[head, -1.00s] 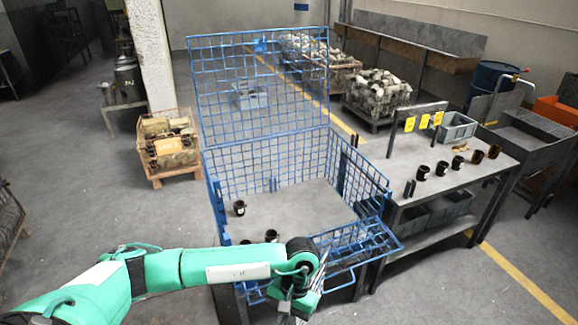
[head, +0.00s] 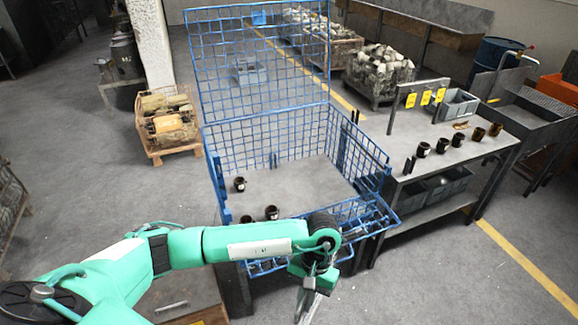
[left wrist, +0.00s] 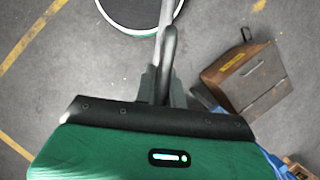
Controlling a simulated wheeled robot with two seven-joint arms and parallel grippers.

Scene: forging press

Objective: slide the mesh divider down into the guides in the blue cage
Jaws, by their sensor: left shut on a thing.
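The blue cage (head: 265,116) stands ahead of me, with a tall mesh back and a lowered front flap. A pair of short upright strips (head: 274,160) at its back wall look like guides. My left gripper (head: 309,284) is outside the cage, in front of and below the flap. It is shut on a thin grey piece (head: 305,304), seen nearly edge-on, which seems to be the mesh divider. In the left wrist view the gripper (left wrist: 165,80) has its fingers closed around a grey bar (left wrist: 167,20). Most of the divider is hidden. My right gripper is out of view.
Several dark cups (head: 239,184) stand on the cage floor, mostly at the left and front. A grey workbench (head: 415,195) with more cups is close on the right. A brown cabinet (head: 180,292) is at the lower left, also in the left wrist view (left wrist: 262,82).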

